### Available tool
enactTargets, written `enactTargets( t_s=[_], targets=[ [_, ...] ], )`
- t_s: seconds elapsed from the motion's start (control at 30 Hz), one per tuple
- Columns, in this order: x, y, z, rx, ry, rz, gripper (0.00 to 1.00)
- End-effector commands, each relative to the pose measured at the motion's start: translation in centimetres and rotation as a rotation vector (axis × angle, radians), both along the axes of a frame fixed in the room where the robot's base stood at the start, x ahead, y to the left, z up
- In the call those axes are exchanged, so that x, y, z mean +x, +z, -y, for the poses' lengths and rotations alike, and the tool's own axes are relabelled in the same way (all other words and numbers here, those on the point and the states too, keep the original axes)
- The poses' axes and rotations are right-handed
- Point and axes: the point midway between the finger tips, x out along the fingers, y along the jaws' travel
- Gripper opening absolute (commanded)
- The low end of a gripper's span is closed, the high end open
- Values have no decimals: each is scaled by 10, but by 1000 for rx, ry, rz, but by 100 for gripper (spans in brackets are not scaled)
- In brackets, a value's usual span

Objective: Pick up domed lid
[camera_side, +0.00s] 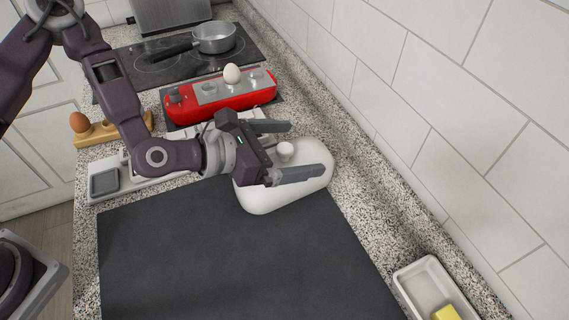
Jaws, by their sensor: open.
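A white domed lid (270,200) with a round knob (285,151) on top rests at the far right edge of the dark mat, partly on the speckled counter. My gripper (310,150) is at the knob with its two fingers apart, one on the far side and one on the near side. I cannot tell whether either finger touches the knob. The near finger and the gripper body hide part of the lid's top and left side.
A red egg cooker (222,98) with a white egg (232,73) stands behind the lid. A brown egg (79,122) sits in a wooden holder at left. A saucepan (214,37) is on the hob. A white dish (424,287) with butter is front right. The dark mat (230,265) is clear.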

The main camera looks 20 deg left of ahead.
Motion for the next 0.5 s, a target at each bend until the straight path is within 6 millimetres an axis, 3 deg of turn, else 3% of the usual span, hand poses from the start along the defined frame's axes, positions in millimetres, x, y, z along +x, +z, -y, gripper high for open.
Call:
enactTargets(
  t_s=[0.3, 0.5],
  targets=[
    [8, -4, 7, -1, 0, -1, 98],
    [8, -4, 7, -1, 0, -1, 59]
  ],
)
